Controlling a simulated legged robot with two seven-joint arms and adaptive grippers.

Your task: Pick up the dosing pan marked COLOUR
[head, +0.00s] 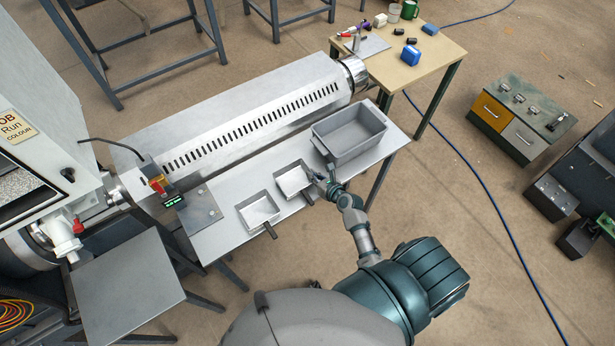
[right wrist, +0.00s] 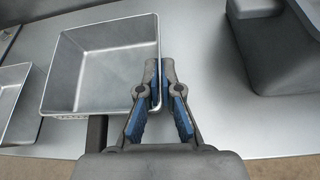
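Two shallow square metal pans with dark handles stand on the light bench; I can read no marking on either. The left pan (head: 258,211) stands apart from my gripper, and part of it shows in the right wrist view (right wrist: 14,100). The right pan (head: 291,181) has my right gripper (head: 322,182) at its right side. In the right wrist view my right gripper (right wrist: 159,82) has its fingertips close together on either side of this pan's right wall (right wrist: 157,50), shut on it. The pan sits level and seems to rest on the bench. My left gripper is not in view.
A deep grey bin (head: 350,150) stands on the bench (head: 222,240) to the right of the pans. A long slotted machine (head: 245,110) runs behind them. A wooden table (head: 412,66) holds small items.

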